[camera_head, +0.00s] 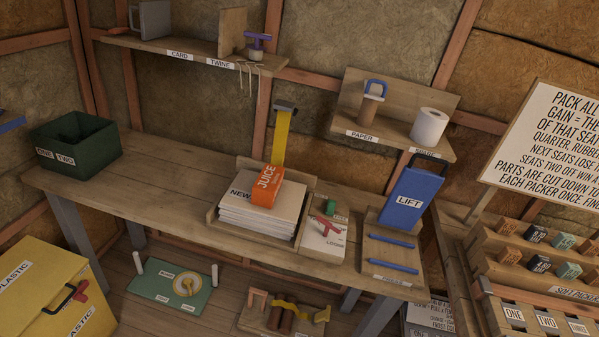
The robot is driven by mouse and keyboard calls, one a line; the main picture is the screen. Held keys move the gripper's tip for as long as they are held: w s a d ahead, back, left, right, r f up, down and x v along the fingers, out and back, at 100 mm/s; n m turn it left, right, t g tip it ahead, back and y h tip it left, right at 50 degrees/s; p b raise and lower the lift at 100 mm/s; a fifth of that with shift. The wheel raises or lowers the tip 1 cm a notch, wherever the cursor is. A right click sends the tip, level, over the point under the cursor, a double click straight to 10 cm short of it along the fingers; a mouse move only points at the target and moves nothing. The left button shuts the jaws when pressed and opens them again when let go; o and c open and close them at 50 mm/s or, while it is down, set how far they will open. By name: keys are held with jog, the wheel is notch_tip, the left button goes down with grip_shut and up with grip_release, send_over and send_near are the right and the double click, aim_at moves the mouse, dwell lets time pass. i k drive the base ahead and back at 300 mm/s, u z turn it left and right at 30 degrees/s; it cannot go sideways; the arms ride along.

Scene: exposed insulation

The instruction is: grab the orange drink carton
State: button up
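The orange drink carton (267,187), marked JUICE, rests on a stack of white paper (258,215) marked NEWS. No part of my gripper shows in this view.
Right of the stack lie a small tray with a red tool (326,229) and a blue LIFT box (411,195). A yellow strip (281,138) stands behind the carton. A green bin (75,144) sits on the bench's left end. Bare bench lies between bin and stack.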

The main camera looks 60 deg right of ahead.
aim_at(265, 190)
jog(key=z, duration=0.45)
jog(key=i, duration=1.2)
jog(key=z, duration=0.4)
